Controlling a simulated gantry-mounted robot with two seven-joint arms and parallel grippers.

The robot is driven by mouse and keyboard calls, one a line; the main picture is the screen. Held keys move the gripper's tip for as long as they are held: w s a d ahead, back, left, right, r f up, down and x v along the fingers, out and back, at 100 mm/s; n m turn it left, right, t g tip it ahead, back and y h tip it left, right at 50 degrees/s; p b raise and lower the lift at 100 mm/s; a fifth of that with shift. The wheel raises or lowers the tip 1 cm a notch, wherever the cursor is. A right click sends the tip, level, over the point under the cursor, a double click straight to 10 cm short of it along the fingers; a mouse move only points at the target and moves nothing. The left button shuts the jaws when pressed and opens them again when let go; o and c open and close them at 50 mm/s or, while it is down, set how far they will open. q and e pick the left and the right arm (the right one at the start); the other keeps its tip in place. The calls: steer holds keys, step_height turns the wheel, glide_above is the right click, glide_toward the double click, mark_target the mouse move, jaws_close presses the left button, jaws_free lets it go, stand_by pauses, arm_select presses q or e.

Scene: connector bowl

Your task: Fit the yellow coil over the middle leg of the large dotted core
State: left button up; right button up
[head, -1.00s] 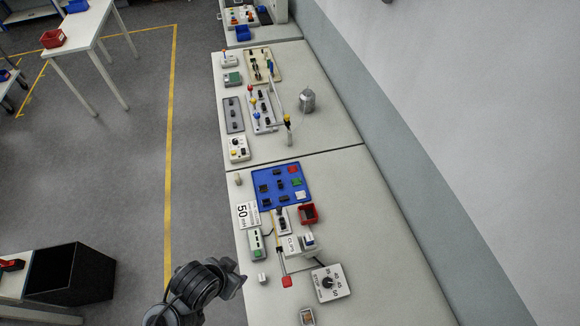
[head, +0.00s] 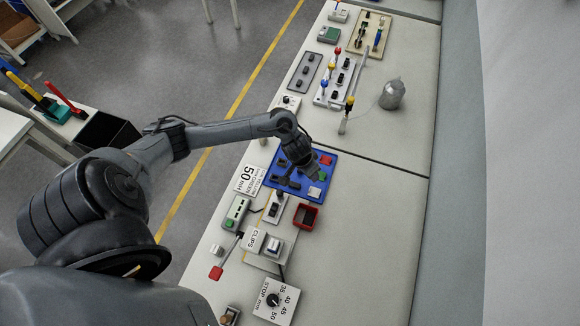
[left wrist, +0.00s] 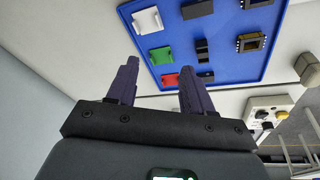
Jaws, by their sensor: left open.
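The blue tray (head: 328,160) lies on the bench and also shows in the left wrist view (left wrist: 226,62). In the left wrist view it carries a white piece (left wrist: 146,21), a green piece (left wrist: 160,55), a red piece (left wrist: 169,81) and several dark core-like pieces, one with tan edges (left wrist: 250,42). I cannot make out a yellow coil or tell which core is the large dotted one. My left gripper (head: 312,173) is over the tray's right part. In its wrist view the gripper (left wrist: 160,65) is open, with nothing seen between its fingers. My right gripper is out of view.
The bench right of the bin is clear.

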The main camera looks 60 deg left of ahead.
arm_select(q)
steer(key=s+a+n+g+b, duration=0.25)
steer(key=a+n, duration=0.25)
steer(key=a, duration=0.8)
steer(key=b, duration=0.3)
glide_above(282, 159)
steer(key=d, duration=0.1)
steer(key=shift+n+g+y, duration=0.25)
steer(key=shift+n+y, duration=0.05)
steer(key=shift+n, duration=0.1)
steer(key=f, duration=0.2)
steer(key=s+f, duration=0.1)
steer(key=f, duration=0.1)
steer(key=shift+f, duration=0.35)
steer(key=shift+w+f+b, duration=0.15)
steer(key=shift+f+b, duration=0.4)
steer(key=shift+f, duration=2.25)
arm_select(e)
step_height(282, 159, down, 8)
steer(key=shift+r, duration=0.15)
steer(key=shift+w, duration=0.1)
arm_select(q)
steer(key=c, duration=0.8)
steer(key=shift+r, duration=0.1)
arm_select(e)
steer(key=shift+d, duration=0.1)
